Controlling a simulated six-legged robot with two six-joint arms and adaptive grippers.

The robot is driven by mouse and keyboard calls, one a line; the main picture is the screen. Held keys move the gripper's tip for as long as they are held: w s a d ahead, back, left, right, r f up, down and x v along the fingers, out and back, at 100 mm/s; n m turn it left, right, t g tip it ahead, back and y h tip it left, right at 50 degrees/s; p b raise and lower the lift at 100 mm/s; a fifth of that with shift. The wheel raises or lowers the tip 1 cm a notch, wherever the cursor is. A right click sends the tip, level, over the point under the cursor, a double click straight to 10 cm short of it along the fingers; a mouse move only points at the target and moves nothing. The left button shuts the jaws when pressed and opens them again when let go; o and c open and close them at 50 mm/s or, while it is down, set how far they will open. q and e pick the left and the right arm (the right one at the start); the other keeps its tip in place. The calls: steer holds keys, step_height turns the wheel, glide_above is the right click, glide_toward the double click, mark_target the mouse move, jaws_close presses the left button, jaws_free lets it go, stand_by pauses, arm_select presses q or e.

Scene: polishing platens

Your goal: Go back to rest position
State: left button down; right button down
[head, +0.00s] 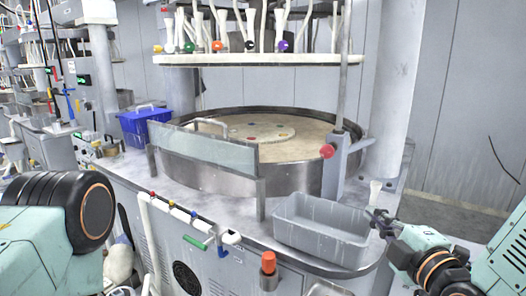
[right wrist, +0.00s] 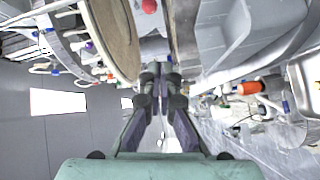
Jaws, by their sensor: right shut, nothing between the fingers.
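My right gripper (head: 380,222) is at the right of the head view, just beside the right end of a grey plastic bin (head: 318,243). I cannot tell whether it touches the bin. In the right wrist view its dark fingers (right wrist: 160,76) are together at the tips and hold nothing. My left arm comes in at the lower left of the head view, and its gripper is outside the frame.
The round polishing platen (head: 300,182) with its metal rim stands behind the bin. A clear splash panel (head: 208,150) is in front of it. A blue crate (head: 145,126) sits at the left. An orange-red knob (head: 268,263) stands at the bench front. Floor shows at the right.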

steer(key=s+f+m+g+h+b, duration=0.1)
steer(key=s+f+m+g+b, duration=0.25)
steer(key=f, duration=0.55)
steer(key=s+f+m+g+h, duration=0.1)
steer(key=s+f+m+g, duration=0.25)
steer(key=f+m, duration=0.45)
steer(key=s+f+m+g+b, duration=0.1)
steer(key=s+f+m+g, duration=0.25)
steer(key=f, duration=0.65)
steer(key=s+f+m+g+h+b, duration=0.1)
steer(key=s+f+m+g+b, duration=0.2)
steer(key=s+f, duration=1.7)
steer(key=s+g+b, duration=0.2)
steer(key=g+b, duration=0.1)
steer(key=shift+s+d+g+h+b, duration=0.3)
steer(key=shift+s+g+b, duration=0.05)
steer(key=shift+s+b, duration=0.05)
steer(key=shift+w, duration=0.2)
